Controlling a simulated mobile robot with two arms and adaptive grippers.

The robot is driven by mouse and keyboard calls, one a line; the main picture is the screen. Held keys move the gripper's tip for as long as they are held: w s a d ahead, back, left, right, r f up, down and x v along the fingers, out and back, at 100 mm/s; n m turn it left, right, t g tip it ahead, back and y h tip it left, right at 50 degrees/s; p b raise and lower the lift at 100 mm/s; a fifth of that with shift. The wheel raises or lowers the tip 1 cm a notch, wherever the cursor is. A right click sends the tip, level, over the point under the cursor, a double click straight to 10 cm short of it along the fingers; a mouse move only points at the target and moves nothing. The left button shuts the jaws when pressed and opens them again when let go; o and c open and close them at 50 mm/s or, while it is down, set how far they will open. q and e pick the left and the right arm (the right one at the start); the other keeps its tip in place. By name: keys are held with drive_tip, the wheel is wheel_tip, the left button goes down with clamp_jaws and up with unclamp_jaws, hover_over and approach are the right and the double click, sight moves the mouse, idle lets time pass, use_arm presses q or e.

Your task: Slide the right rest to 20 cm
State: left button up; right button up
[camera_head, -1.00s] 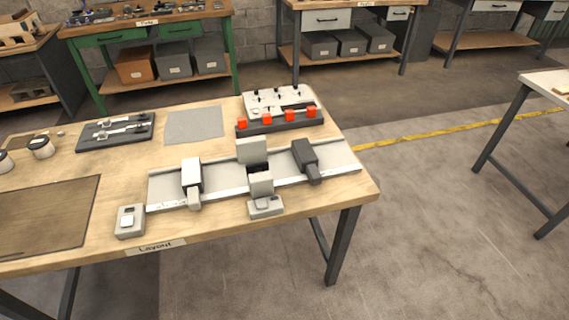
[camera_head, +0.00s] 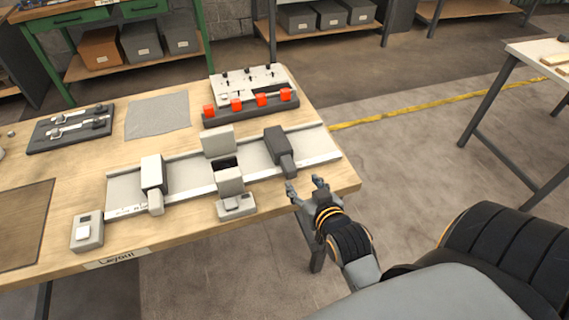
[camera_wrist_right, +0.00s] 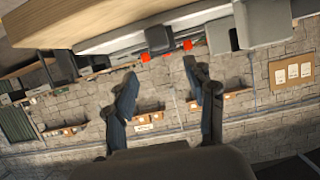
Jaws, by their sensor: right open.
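The right rest (camera_head: 277,146) is a dark grey block with a handle reaching toward the front. It sits on the right part of a pale rail (camera_head: 315,146) with a scale along its front edge. The left rest (camera_head: 153,178) is a light block on the left part of the rail. Between them stands a grey two-part block (camera_head: 229,180). My right gripper (camera_head: 305,185) is open and empty by the table's front right edge, just right of and in front of the right rest's handle, apparently apart from it. Its open fingers show in the right wrist view (camera_wrist_right: 165,85). My left gripper is out of view.
A small grey box with a light face (camera_head: 87,232) stands at the rail's left end. Behind the rail are a dark strip with several red blocks (camera_head: 262,101) and a white panel with knobs (camera_head: 248,80). A grey mat (camera_head: 158,115) lies further left.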

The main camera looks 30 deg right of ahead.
sight(291, 167)
drive_tip(key=x, duration=1.1)
drive_tip(key=shift+w+d+f+p, duration=0.1)
drive_tip(key=shift+w+f+p, duration=0.1)
drive_tip(key=shift+w+p, duration=0.1)
drive_tip(key=shift+c, duration=0.4)
clamp_jaws()
